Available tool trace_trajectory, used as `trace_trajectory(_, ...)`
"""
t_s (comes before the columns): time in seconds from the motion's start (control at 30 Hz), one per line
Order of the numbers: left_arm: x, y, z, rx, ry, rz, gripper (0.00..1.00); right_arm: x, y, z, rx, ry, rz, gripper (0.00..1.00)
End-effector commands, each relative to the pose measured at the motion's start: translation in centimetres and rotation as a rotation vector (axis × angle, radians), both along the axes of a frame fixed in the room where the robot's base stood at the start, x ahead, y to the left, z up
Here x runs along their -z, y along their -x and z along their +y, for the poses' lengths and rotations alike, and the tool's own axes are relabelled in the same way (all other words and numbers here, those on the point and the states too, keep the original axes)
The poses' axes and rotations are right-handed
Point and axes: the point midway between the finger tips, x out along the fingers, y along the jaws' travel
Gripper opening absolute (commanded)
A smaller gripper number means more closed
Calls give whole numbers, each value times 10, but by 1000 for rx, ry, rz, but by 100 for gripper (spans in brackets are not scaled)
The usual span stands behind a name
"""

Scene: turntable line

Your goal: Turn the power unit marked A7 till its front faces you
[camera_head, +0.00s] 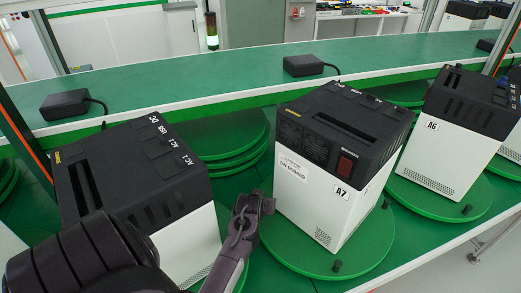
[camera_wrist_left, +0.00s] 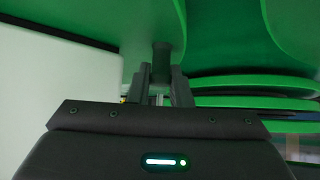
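The power unit A7 (camera_head: 325,195) stands upright on a green turntable (camera_head: 300,258), white below and black on top. Its face with dark grilles, a red switch (camera_head: 347,163), a serial label and the A7 mark is turned to the lower left of the head view. Small dark pegs (camera_head: 337,266) stand on the turntable rim. My left gripper (camera_head: 254,204) is low at the turntable's left edge. In the left wrist view its fingers (camera_wrist_left: 161,84) lie close on both sides of a dark peg (camera_wrist_left: 161,54). My right gripper is out of view.
Another power unit (camera_head: 135,170) stands close on the left, partly behind my arm. Unit A6 (camera_head: 440,160) stands on its turntable at the right. Black adapters (camera_head: 303,66) with cables sit on the raised green shelf (camera_head: 220,85) behind. Stacked green discs (camera_head: 235,140) lie beneath it.

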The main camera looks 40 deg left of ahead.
Motion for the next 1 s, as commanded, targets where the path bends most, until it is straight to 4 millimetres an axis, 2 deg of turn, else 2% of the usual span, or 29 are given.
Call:
trace_trajectory(0.2,0,-2,1,0,0,0,0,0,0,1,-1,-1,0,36)
trace_trajectory(0.43,-1,-24,19,-1,-2,-2,0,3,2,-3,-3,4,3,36)
trace_trajectory(0.67,0,-24,19,0,0,0,0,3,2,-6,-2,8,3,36)
trace_trajectory(0.7,0,-24,19,0,0,0,19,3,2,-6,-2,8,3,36)
trace_trajectory(0.77,0,-24,19,0,1,1,27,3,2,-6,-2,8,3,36)
trace_trajectory(1.0,0,-24,19,0,1,1,27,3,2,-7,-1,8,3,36)
